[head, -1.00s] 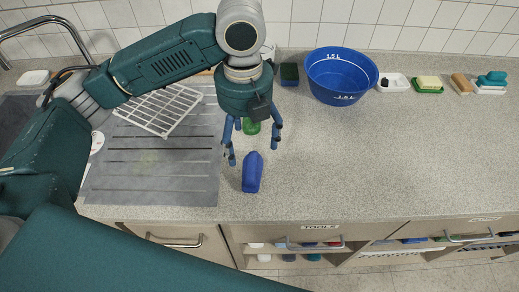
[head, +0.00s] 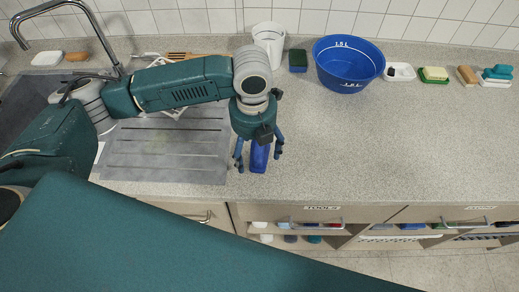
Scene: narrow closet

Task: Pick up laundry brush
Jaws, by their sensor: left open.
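A teal-topped brush with a white base (head: 497,76) sits at the far right of the counter, and a wooden-backed brush (head: 467,75) lies just left of it. I cannot tell for sure which is the laundry brush. My left gripper (head: 259,165) is open, pointing down over a blue elongated object (head: 259,158) near the counter's front edge. Its fingers are on either side of this object; contact cannot be told. The gripper hides the object's far end. What the blue object is cannot be told. My right gripper is out of view.
The sink drainboard (head: 165,150) is at left. The counter (head: 400,140) right of the gripper is clear.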

